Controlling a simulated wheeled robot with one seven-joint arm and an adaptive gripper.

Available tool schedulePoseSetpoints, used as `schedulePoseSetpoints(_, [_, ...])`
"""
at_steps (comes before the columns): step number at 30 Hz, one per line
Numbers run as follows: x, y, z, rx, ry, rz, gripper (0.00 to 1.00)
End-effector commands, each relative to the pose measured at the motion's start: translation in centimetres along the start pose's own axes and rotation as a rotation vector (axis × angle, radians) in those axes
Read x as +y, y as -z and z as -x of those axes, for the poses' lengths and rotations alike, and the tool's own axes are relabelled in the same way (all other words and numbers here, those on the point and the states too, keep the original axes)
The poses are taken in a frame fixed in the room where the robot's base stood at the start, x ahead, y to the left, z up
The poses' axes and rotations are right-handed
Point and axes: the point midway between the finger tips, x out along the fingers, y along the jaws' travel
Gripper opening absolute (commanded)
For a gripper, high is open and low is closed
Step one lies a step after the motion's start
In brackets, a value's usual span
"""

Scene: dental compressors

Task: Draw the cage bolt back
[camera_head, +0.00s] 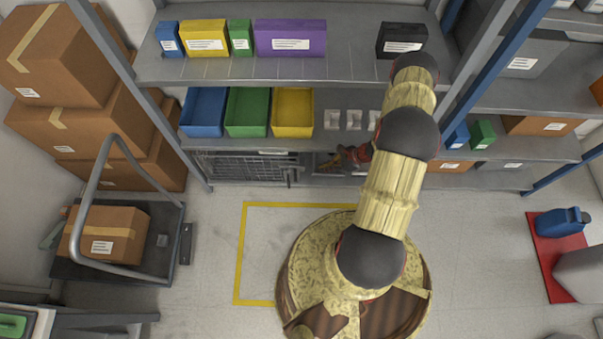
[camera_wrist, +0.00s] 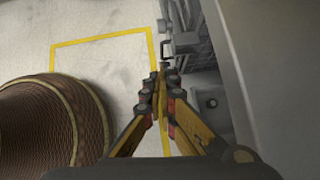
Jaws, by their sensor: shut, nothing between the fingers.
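The wire cage (camera_head: 240,167) stands under the lowest shelf, its mesh front facing the floor area. A dark bolt (camera_head: 290,174) sits at the right end of its front. In the head view my gripper (camera_head: 345,156) is partly hidden by my arm, to the right of the bolt.
The shelf above (camera_head: 230,139) holds blue, green and yellow bins (camera_head: 248,112) and overhangs the cage. A yellow floor outline (camera_head: 240,250) lies in front. A cart with a box (camera_head: 110,235) stands at left. The floor between cart and my base is clear.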

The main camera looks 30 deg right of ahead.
Motion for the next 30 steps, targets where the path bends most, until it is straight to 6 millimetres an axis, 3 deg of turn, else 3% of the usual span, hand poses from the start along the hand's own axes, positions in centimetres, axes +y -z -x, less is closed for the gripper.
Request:
schedulePoseSetpoints(8, [0.0, 0.0, -0.8, 0.000, -0.002, 0.002, 0.00])
schedulePoseSetpoints(24, [0.1, 0.1, -10.7, 0.000, -0.004, 0.003, 0.00])
schedulePoseSetpoints(30, [0.1, -1.9, -12.4, 0.000, -0.003, 0.004, 0.00])
